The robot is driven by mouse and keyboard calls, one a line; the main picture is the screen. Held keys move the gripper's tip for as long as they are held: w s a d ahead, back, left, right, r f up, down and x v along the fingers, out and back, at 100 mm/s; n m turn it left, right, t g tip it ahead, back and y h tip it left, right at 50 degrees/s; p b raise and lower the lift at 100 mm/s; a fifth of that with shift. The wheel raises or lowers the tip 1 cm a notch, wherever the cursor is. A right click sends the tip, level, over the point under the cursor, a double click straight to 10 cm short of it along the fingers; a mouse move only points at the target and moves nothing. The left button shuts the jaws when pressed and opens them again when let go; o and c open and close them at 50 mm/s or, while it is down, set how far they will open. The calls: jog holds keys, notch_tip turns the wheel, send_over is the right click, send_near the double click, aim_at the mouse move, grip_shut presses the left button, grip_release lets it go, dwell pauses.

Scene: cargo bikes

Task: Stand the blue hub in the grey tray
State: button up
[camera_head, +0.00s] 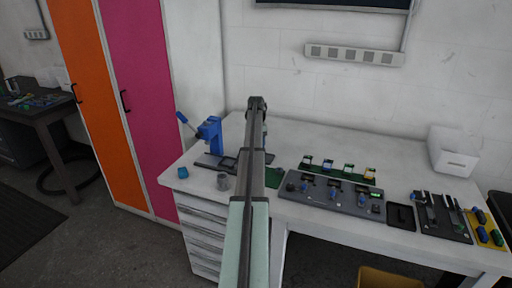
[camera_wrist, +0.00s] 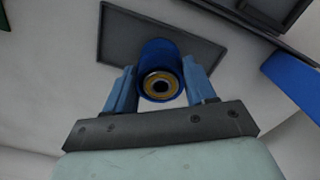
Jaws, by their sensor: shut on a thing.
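The blue hub (camera_wrist: 151,55) is a short blue cylinder, its bronze-ringed, dark-centred end facing the wrist camera. My gripper (camera_wrist: 158,68) is shut on it, one blue finger on each side. The grey tray (camera_wrist: 121,38) is a flat, rimmed dark-grey rectangle beyond the hub in the wrist view; the hub overlaps its lower middle. I cannot tell whether the hub touches it. In the head view, a grey tray shape (camera_head: 228,163) shows beside the press, left of my arm. My arm hides the gripper and hub there.
A blue press (camera_head: 210,132) stands left of my arm; a blue part also shows right in the wrist view (camera_wrist: 291,76). A teal piece (camera_head: 183,172) and a grey cylinder (camera_head: 223,182) stand near the front left edge. A fixture board (camera_head: 330,195) lies to the right.

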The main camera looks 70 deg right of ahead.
jog(key=shift+f, duration=0.4)
jog(key=o, duration=1)
jog(key=shift+f, duration=0.15)
jog(key=shift+o, duration=0.2)
notch_tip(320, 180, up, 12)
dwell(0.3)
